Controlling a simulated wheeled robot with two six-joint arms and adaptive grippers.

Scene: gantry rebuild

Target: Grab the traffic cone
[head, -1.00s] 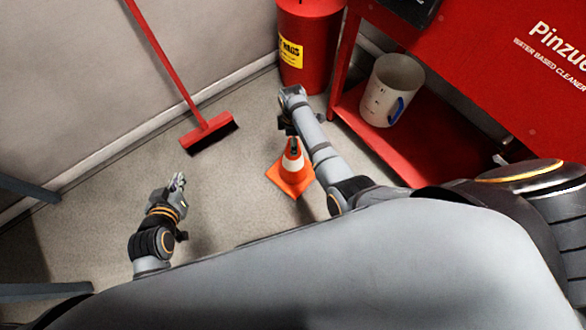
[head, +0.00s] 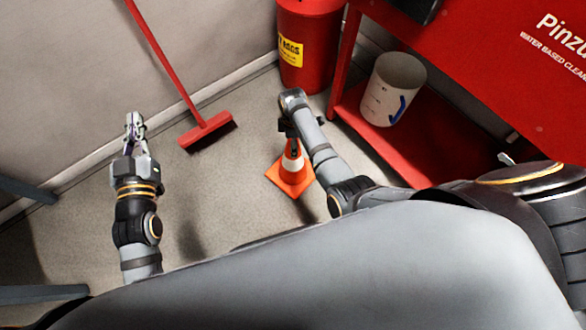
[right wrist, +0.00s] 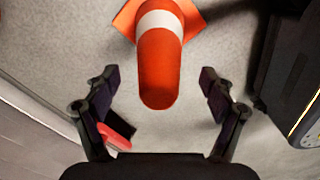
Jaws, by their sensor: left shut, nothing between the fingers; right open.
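The orange traffic cone (head: 291,174) with a white band stands on the floor below my right arm in the head view. In the right wrist view the cone (right wrist: 158,62) lies ahead, its tip pointing toward the space between the fingers. My right gripper (right wrist: 158,82) is open, one finger on each side of the cone's tip, with gaps on both sides. In the head view the right gripper (head: 291,138) is at the cone's top, mostly hidden by my arm. My left gripper (head: 135,124) is shut and empty, raised near the wall at the left.
A red broom (head: 208,132) leans at the wall, its head on the floor. A red bin (head: 308,55) stands behind the cone. A red parts washer (head: 480,70) with a lower shelf holds a white bucket (head: 391,92) at the right.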

